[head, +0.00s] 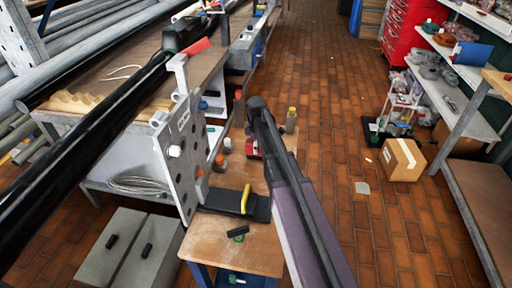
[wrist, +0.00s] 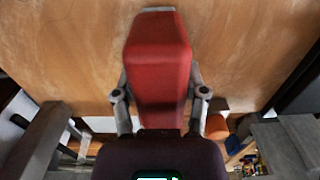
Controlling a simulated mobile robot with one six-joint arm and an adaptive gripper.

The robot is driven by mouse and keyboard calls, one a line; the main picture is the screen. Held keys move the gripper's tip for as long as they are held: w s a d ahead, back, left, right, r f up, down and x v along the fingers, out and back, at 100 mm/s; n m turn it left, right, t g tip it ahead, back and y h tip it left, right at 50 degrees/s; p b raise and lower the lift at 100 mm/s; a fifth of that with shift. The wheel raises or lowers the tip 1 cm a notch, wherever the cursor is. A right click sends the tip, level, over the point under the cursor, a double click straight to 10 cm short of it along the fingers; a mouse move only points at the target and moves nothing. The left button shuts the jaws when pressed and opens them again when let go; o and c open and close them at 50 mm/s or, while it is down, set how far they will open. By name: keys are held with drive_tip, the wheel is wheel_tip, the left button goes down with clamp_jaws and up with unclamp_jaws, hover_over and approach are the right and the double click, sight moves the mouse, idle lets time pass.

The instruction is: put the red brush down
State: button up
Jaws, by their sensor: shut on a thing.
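The red brush (wrist: 160,65) fills the middle of the wrist view as a red block with a pale strip at its far end. My gripper (wrist: 160,98) has a grey finger against each side of it and is shut on it. A bare wooden surface (wrist: 60,50) lies behind the brush; I cannot tell whether the brush touches it. In the head view my arm hides most of my gripper. A small red patch (head: 252,147) shows beside the arm above the small wooden table (head: 220,255); I cannot tell if it is the brush.
A black tray with a yellow handle (head: 240,203) and a small dark green-marked tool (head: 238,232) lie on the small table. A grey flange plate (head: 183,165) stands at its left. A bottle (head: 291,120) shows beyond my arm. A cardboard box (head: 403,160) stands on the floor.

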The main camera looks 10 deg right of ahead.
drive_tip(key=o, duration=1)
drive_tip(key=shift+f, duration=0.1)
wheel_tip(320, 180, up, 12)
drive_tip(key=p, duration=1.2)
drive_tip(key=shift+a, duration=0.1)
idle(0.3)
drive_tip(key=s+m, duration=0.4)
drive_tip(key=s, duration=0.3)
drive_tip(key=s+m, duration=0.5)
drive_tip(key=s, duration=0.3)
drive_tip(key=s+m, duration=0.4)
drive_tip(key=s, duration=0.4)
drive_tip(key=shift+s+a+m, duration=0.1)
drive_tip(key=shift+s+m, duration=0.05)
drive_tip(key=shift+m, duration=0.15)
drive_tip(key=shift+r, duration=0.25)
